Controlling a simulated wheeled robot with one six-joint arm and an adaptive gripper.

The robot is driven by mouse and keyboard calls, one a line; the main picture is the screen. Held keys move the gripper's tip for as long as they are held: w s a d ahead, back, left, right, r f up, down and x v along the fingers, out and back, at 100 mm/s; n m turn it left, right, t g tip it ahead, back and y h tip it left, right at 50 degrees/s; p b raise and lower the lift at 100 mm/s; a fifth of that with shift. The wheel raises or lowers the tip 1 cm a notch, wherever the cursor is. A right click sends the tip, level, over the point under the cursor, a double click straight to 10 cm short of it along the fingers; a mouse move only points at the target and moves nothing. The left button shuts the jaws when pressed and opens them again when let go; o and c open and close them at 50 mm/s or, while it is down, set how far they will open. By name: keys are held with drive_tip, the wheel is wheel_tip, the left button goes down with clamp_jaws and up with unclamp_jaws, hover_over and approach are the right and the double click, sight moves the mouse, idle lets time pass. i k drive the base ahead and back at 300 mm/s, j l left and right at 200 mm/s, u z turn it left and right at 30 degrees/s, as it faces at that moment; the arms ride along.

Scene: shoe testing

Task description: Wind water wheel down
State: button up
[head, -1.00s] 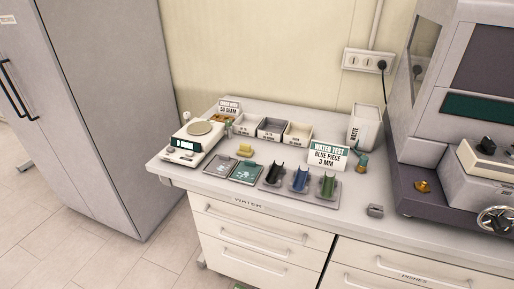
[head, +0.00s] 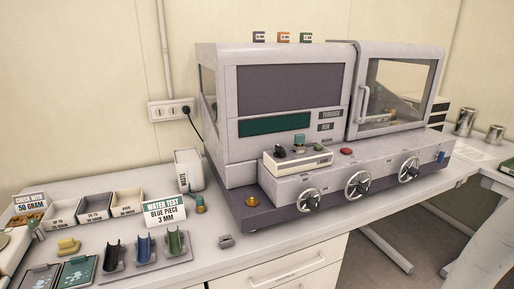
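Three metal handwheels line the sloped front of a large grey testing machine (head: 290,118). The left handwheel (head: 309,200) is below a small cream control box (head: 297,159). The middle handwheel (head: 358,184) and the right handwheel (head: 409,169) are farther along to the right. Each has spokes and a dark centre. I cannot read a label telling which one is the water wheel. My gripper is not in view.
A white sign (head: 163,213) reads "WATER TEST BLUE PIECE 3 MM". Green, blue and dark holders stand in front of it. A white waste bin (head: 188,169) and small trays (head: 94,207) are at left. A brass knob (head: 252,201) sits on the machine base. Floor is clear at lower right.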

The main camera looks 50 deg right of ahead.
sight(413, 172)
drive_tip(key=z, duration=0.4)
drive_tip(key=k+z, duration=0.1)
drive_tip(key=z, duration=0.3)
drive_tip(key=l+z, duration=0.1)
drive_tip(key=z, duration=0.75)
drive_tip(key=l+z, duration=0.1)
drive_tip(key=z, duration=0.3)
drive_tip(key=k+l, duration=0.05)
